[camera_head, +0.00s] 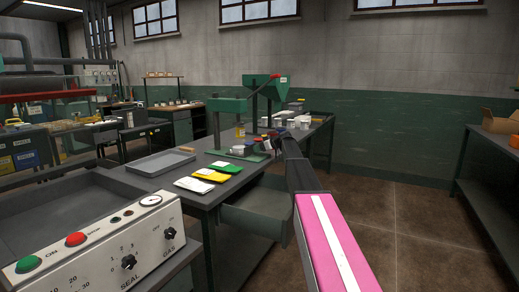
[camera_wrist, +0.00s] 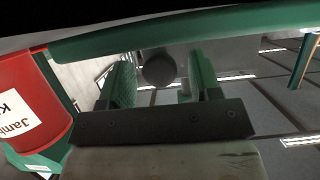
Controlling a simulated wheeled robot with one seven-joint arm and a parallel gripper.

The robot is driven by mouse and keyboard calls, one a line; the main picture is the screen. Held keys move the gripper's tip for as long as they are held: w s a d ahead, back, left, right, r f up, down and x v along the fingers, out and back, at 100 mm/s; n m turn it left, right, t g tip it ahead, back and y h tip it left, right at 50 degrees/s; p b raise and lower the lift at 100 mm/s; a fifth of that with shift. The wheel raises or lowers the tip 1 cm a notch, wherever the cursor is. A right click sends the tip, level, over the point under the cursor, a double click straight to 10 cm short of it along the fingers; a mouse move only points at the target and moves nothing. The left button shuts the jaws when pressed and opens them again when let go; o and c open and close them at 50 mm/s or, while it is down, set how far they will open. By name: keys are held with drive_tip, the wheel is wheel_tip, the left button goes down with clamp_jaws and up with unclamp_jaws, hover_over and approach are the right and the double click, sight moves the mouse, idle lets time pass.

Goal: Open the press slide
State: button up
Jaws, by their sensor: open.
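A green press-like machine (camera_head: 230,106) with an upright column stands on the grey table, and a green hopper (camera_head: 272,88) with a red-tipped lever rises behind it. My gripper (camera_head: 271,142) is at the end of my arm, low beside the machine; its fingers are too small there to make out. In the wrist view my gripper (camera_wrist: 160,64) is open, with two green-padded fingers. A dark round knob (camera_wrist: 158,69) shows between the fingers; I cannot tell whether they touch it. A green bar (camera_wrist: 190,32) crosses above. I cannot tell which part is the slide.
A red labelled container (camera_wrist: 28,105) is close on the left in the wrist view. White, yellow and green packets (camera_head: 198,181) and a grey tray (camera_head: 160,163) lie on the table. An open drawer (camera_head: 256,212) juts out below my arm. A control panel (camera_head: 100,243) fills the front left.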

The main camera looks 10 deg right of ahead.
clamp_jaws()
drive_tip(key=s+d, duration=0.7)
drive_tip(key=d, duration=0.3)
drive_tip(key=shift+s, duration=0.2)
drive_tip(key=shift+d, duration=0.1)
unclamp_jaws()
drive_tip(key=v, duration=1.1)
drive_tip(key=shift+f, duration=0.1)
